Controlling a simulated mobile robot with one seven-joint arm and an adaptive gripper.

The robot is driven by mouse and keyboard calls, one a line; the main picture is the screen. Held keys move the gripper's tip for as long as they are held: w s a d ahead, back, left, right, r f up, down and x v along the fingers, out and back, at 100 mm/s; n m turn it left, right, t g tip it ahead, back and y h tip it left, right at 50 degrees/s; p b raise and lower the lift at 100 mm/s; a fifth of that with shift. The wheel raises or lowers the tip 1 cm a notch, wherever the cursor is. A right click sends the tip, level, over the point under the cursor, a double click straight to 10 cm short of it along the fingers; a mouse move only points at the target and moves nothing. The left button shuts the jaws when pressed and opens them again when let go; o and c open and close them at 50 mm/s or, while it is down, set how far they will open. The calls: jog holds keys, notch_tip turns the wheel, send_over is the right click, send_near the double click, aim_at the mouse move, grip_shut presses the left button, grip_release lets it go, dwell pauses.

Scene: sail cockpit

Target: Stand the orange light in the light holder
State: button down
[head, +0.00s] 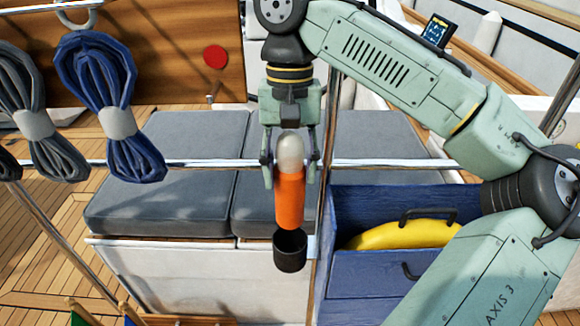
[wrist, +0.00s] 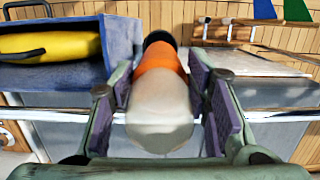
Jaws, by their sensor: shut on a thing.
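The orange light (head: 289,198) has an orange body and a whitish domed top, and hangs upright in the head view. My gripper (head: 289,172) is shut on it near its upper part. The light holder, a short black cup (head: 290,251), is fixed to a rail directly below the light. The light's lower end is at the cup's rim in the head view; I cannot tell whether it is inside. In the wrist view the light (wrist: 160,100) lies between the purple finger pads, and only a dark bit of the holder (wrist: 160,38) shows beyond it.
A blue box (head: 350,205) with a yellow object (head: 400,236) inside stands right of the holder. Metal rails (head: 390,163) cross nearby. Grey cushions (head: 175,165) lie behind. Coiled ropes (head: 100,90) hang at the left.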

aim_at(290, 208)
jog(key=shift+f+b, duration=2.85)
jog(key=shift+f, duration=2.05)
jog(key=c, duration=0.8)
grip_release()
jog(key=r, duration=0.4)
jog(key=w+r, duration=0.1)
jog(key=r, duration=0.7)
jog(key=shift+w, duration=0.4)
jog(key=shift+s+f, duration=0.1)
jog(key=shift+f, duration=0.05)
